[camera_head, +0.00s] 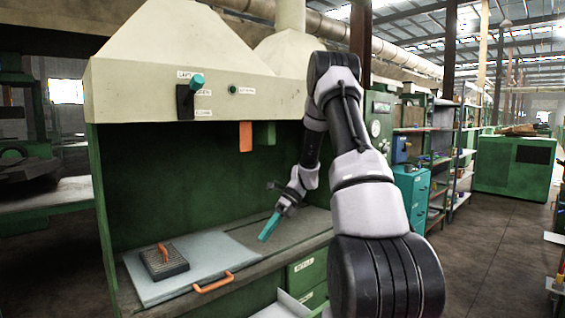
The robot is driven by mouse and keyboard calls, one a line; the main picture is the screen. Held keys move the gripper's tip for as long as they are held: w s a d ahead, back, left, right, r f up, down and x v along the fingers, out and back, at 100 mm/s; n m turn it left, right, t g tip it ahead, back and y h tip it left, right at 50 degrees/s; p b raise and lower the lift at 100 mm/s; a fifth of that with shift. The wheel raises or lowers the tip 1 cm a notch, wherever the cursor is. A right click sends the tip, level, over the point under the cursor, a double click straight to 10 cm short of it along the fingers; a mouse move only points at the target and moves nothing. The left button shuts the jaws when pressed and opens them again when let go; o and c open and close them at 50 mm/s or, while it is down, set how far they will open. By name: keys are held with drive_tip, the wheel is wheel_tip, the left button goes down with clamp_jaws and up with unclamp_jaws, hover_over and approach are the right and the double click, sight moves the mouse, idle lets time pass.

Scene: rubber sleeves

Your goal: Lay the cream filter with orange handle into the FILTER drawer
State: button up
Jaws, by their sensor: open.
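A dark grey, ridged block (164,262) with an orange handle lies on a pale grey panel (215,255) on the bench at the lower left. The panel has its own orange handle (213,282) at its front edge. I cannot tell for sure which is the cream filter. My gripper (268,207) is open above the bench, to the right of the panel and apart from the block. A teal piece shows at its lower finger. A pale open drawer (284,306) shows at the bottom edge, mostly cut off; its label cannot be read.
A green hood cabinet (170,175) with a cream top surrounds the bench. Green labelled drawer fronts (307,266) sit under the bench. My arm blocks the right of the cabinet.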

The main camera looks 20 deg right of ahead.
drive_tip(key=s+a+r+n+t+h, duration=0.15)
drive_tip(key=s+r+n, duration=0.3)
drive_tip(key=r, duration=0.45)
drive_tip(key=s+a+r+n+t+h, duration=0.1)
drive_tip(key=s+a+r+n+h, duration=0.25)
drive_tip(key=r, duration=0.55)
drive_tip(key=s+r+n+t, duration=0.3)
drive_tip(key=s+r+n, duration=0.2)
drive_tip(key=s+n, duration=0.2)
drive_tip(key=s+r+n+t+h, duration=0.1)
drive_tip(key=s+r+n+t, duration=0.2)
drive_tip(key=s+r+n, duration=0.2)
drive_tip(key=s+n, duration=0.2)
drive_tip(key=s, duration=0.2)
drive_tip(key=shift+s+h, duration=0.15)
drive_tip(key=shift+h, duration=0.15)
